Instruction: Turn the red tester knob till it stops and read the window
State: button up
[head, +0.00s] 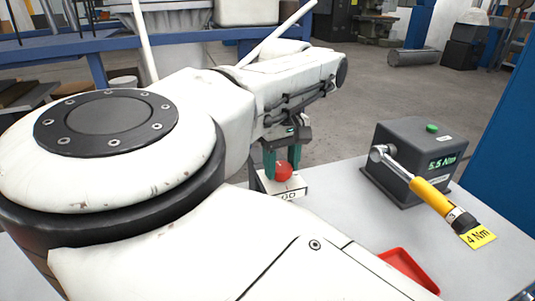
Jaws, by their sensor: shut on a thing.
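The red tester knob (284,174) sits on top of a small white box, the tester (296,186), on the grey table. My gripper (281,168) points down with its teal fingers on either side of the knob, shut on it. The tester's front window (289,195) shows dark letters that look like "GO". My white arm covers the tester's left part, so I cannot tell whether more letters stand before these.
To the right stands a dark grey box (399,140) with a display reading about "5.5 Nm". A yellow-handled wrench (432,194) leans from it, with a yellow "4 Nm" tag (478,237). A red tray (411,267) lies at the table's front, partly hidden by my arm.

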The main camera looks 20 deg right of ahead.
aim_at(281, 166)
jog(key=shift+m, duration=0.4)
jog(key=o, duration=1)
jog(key=shift+o, duration=0.2)
jog(key=shift+r, duration=0.1)
notch_tip(281, 166, up, 11)
jog(key=shift+f, duration=0.2)
